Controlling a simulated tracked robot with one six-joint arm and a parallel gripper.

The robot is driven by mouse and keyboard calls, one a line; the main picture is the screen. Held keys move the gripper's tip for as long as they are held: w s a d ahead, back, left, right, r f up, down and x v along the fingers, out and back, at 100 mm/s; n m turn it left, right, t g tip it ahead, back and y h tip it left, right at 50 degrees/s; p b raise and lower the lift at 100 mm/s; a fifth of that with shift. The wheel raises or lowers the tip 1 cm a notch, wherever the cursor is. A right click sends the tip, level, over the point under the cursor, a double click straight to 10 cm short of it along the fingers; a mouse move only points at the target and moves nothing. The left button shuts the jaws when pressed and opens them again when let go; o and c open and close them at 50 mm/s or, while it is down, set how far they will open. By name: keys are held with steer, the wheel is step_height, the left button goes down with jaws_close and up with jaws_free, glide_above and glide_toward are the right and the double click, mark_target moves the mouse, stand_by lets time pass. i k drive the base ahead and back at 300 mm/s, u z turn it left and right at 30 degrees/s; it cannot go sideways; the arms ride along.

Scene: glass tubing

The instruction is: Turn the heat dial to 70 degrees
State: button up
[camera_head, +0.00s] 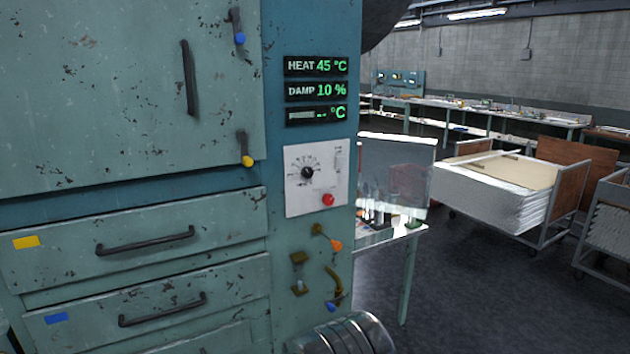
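The heat dial (307,172) is a small black knob with a scale around its upper side. It sits on a white panel (295,205) on the teal cabinet's front. The dial is too small for me to read its pointer exactly. Above it, the heat display (316,66) reads HEAT 45 °C in green. My gripper is not in view, and nothing touches the dial.
A red button (327,200) sits below and right of the dial. The damp display (316,90) reads 10 %. Levers with orange (336,245) and blue (333,306) ends project below. Drawer handles (146,240) project at left. Open floor (470,290) lies at right.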

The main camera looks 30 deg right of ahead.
mark_target(307, 172)
steer(key=u, duration=0.15)
steer(key=i, duration=1.25)
steer(key=z, duration=0.2)
